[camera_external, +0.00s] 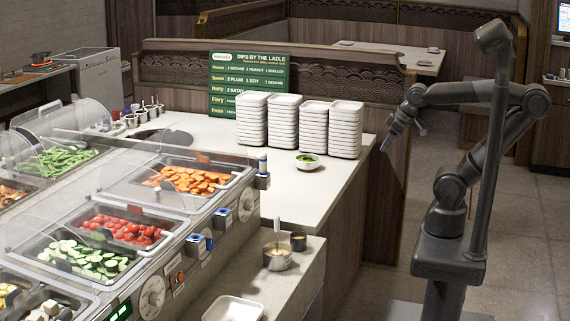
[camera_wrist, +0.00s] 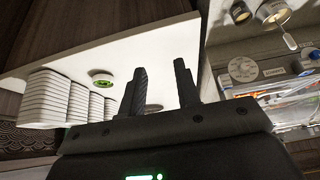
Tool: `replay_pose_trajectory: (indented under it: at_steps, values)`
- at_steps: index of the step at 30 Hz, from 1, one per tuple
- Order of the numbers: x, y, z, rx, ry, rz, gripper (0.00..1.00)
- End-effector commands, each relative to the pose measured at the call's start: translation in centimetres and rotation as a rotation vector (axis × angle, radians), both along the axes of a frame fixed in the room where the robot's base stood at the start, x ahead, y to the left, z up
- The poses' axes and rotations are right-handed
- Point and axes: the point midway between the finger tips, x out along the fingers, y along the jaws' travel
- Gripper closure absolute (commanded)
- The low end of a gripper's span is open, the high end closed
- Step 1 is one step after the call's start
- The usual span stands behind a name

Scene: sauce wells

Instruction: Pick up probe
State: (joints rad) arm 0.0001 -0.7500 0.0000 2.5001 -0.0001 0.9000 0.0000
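A slim upright piece stands in the far one; I cannot tell for sure which of these is the probe. My gripper (camera_external: 386,147) hangs in the air to the right of the white counter, well apart from these holders. In the wrist view my gripper (camera_wrist: 160,88) has its two dark fingers apart with nothing between them. No probe can be made out clearly in the wrist view.
Stacks of white dishes (camera_external: 284,122) and a bowl of greens (camera_external: 307,161) stand on the white counter (camera_external: 300,200). A steel pot (camera_external: 277,257) and a dark cup (camera_external: 298,241) sit on a lower shelf. Clear guards cover the food pans. Open floor lies around my base.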

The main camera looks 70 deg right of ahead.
Motion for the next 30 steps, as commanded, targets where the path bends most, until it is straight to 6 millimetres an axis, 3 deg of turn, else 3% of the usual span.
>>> replay_pose_trajectory:
  at_steps: [14,18,24,30]
  values:
    - [0.0,0.0,0.0,0.0,0.0,0.0,0.7]
    - [0.0,0.0,0.0,0.0,0.0,0.0,0.64]
    - [0.1,0.0,0.1,0.0,0.0,0.001,0.64]
    - [2.6,0.8,1.9,-0.016,0.014,0.055,0.64]
